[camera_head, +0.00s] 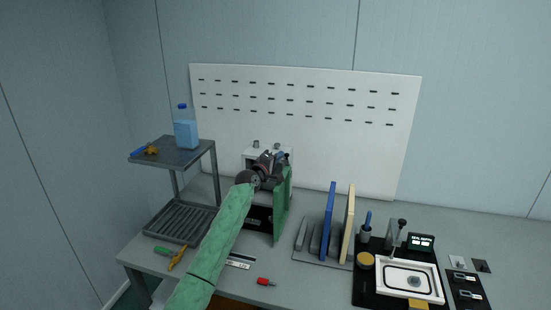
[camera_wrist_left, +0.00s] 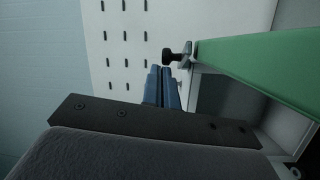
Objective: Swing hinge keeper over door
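A pale box-shaped fixture (camera_head: 248,152) stands on the bench in front of the pegboard. Its green door (camera_head: 283,208) stands swung out towards me; in the left wrist view the green door (camera_wrist_left: 265,62) crosses the upper right. Two small knobs sit on top of the fixture. One dark knob (camera_wrist_left: 168,54) shows close up in the left wrist view, just beyond my fingertips; I cannot tell if it belongs to the hinge keeper. My left gripper (camera_wrist_left: 160,69) has its blue fingers together, with nothing visible between them. My left arm hides part of the fixture. My right gripper is out of view.
A shelf stand (camera_head: 188,155) with a blue bottle (camera_head: 186,133) is at left, above a ribbed tray (camera_head: 180,222). A rack with upright panels (camera_head: 329,215) stands right of the door. A black mat with a white tray (camera_head: 436,287) lies further right.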

